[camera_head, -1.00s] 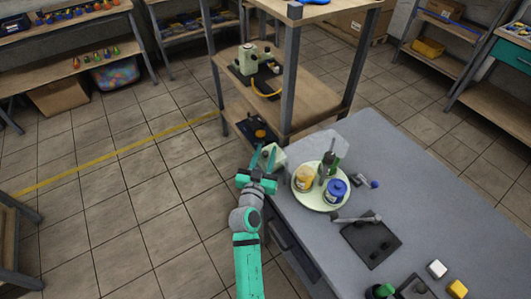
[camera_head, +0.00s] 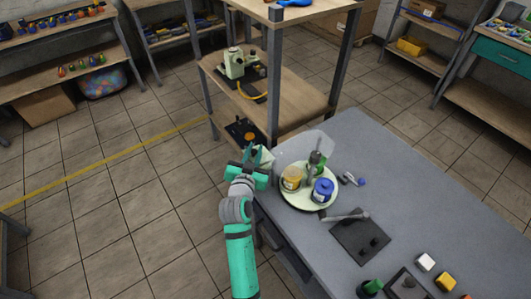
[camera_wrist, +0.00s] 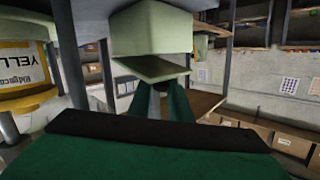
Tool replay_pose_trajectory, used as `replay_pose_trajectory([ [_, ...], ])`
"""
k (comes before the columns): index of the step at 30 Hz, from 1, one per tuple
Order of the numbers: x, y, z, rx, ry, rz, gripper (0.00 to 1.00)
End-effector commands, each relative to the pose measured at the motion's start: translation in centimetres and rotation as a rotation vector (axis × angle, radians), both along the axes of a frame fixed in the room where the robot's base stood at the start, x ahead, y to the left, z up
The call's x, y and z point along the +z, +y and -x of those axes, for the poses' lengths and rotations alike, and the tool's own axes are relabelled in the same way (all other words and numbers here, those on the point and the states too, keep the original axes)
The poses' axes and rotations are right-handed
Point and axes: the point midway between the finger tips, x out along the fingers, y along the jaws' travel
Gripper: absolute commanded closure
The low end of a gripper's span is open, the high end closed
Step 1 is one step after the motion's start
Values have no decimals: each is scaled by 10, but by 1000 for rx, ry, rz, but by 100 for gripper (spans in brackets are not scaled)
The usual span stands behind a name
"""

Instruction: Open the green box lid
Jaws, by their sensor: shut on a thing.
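The pale green box (camera_head: 266,155) is at the table's left corner, beside the round plate, small and partly hidden by my gripper. In the wrist view, a pale green box-shaped body (camera_wrist: 152,30) fills the top middle. A thin pale green flap (camera_wrist: 150,68), which looks like its lid, stands apart from it by a dark wedge-shaped gap. My gripper (camera_head: 252,158) is at the box's left side. In the wrist view, its green fingers (camera_wrist: 163,88) are close together at the flap's edge and shut on it. The exact contact is hard to see.
The round pale plate (camera_head: 308,206) holds a yellow jar (camera_head: 292,178), a blue jar (camera_head: 323,190) and an upright tool. A clear sheet stands behind it. A wooden shelf unit (camera_head: 290,95) stands close behind the gripper. The floor at the left is free.

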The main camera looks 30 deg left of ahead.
Motion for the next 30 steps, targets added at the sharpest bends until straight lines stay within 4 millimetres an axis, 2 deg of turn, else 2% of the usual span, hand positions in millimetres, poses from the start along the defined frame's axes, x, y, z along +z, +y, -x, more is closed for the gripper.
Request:
replay_pose_trajectory([
  [11,0,3,2,6,10,-2,100],
  [12,0,4,3,7,10,-3,73],
  [13,0,4,3,7,10,-3,66],
  [14,0,4,3,8,10,-3,63],
  [24,1,3,5,9,9,-3,63],
  [30,5,-4,29,9,11,-4,63],
])
